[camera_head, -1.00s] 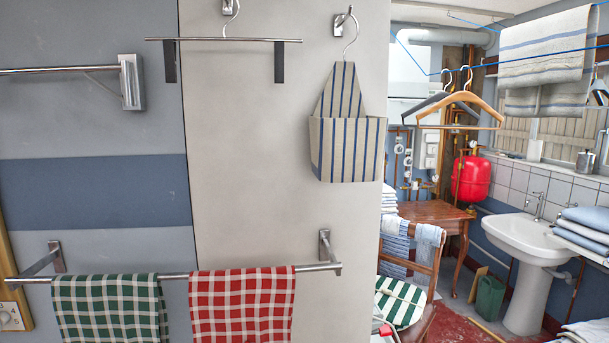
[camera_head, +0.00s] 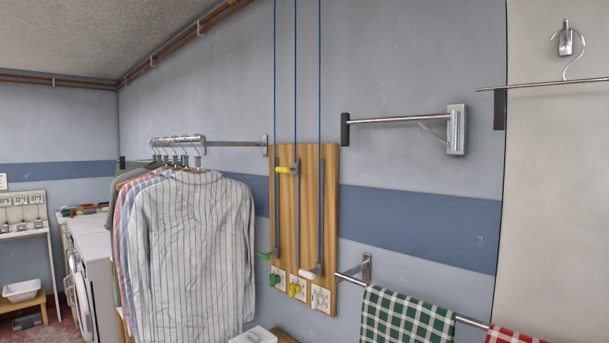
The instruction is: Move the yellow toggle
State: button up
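A wooden board (camera_head: 308,200) hangs on the blue wall, with three vertical cords running up from it. A yellow toggle (camera_head: 283,170) sticks out to the left at the middle cord, high on the board. A green toggle (camera_head: 264,255) is low on the left cord, and a white toggle (camera_head: 310,273) is low on the right one. Along the board's bottom edge are small plates with a green, a yellow (camera_head: 295,289) and a white piece. My gripper is not in view.
A rail with hanging shirts (camera_head: 190,250) stands out left of the board. A short wall rail (camera_head: 400,120) is at its upper right. A towel rail with a green checked towel (camera_head: 405,320) is at its lower right. White machines (camera_head: 95,270) stand far left.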

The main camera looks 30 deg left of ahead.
aim_at(294, 169)
jog(key=u, duration=1.5)
